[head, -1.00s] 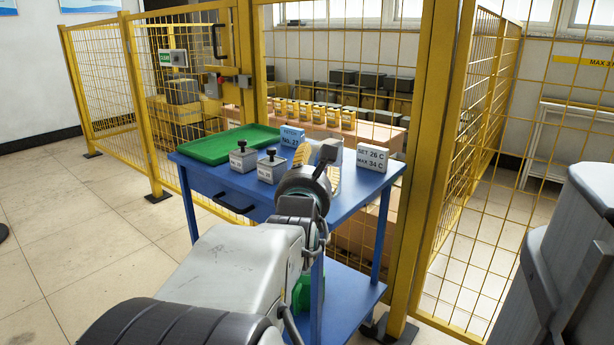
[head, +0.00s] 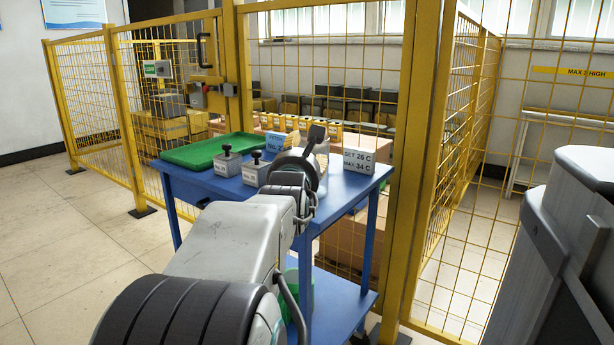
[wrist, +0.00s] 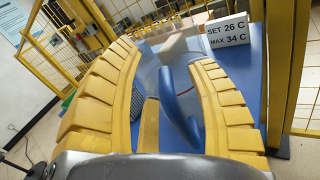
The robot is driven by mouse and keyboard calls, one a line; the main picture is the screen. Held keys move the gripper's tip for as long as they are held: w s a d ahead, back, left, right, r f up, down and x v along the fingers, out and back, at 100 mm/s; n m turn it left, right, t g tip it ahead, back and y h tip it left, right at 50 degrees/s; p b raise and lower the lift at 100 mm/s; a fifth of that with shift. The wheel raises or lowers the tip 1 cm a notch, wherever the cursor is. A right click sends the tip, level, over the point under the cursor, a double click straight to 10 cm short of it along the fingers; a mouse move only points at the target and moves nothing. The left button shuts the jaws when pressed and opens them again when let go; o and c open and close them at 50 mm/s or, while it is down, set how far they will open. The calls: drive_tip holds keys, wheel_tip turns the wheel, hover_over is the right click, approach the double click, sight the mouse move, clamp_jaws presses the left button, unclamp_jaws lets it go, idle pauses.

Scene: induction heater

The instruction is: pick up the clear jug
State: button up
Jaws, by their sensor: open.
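The clear jug (wrist: 158,76) stands on the blue table, with a blue handle (wrist: 180,112) that faces my wrist camera. It shows between the yellow fingers of my gripper (wrist: 163,56). The fingers are spread, one on each side of the jug, and I cannot tell whether they touch it. A shorter yellow piece of my gripper shows just left of the handle. In the head view my gripper (head: 303,168) is over the table, and my wrist hides most of the jug.
A yellow mesh fence (head: 424,150) stands close behind and right.

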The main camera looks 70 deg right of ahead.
clamp_jaws()
idle(0.4)
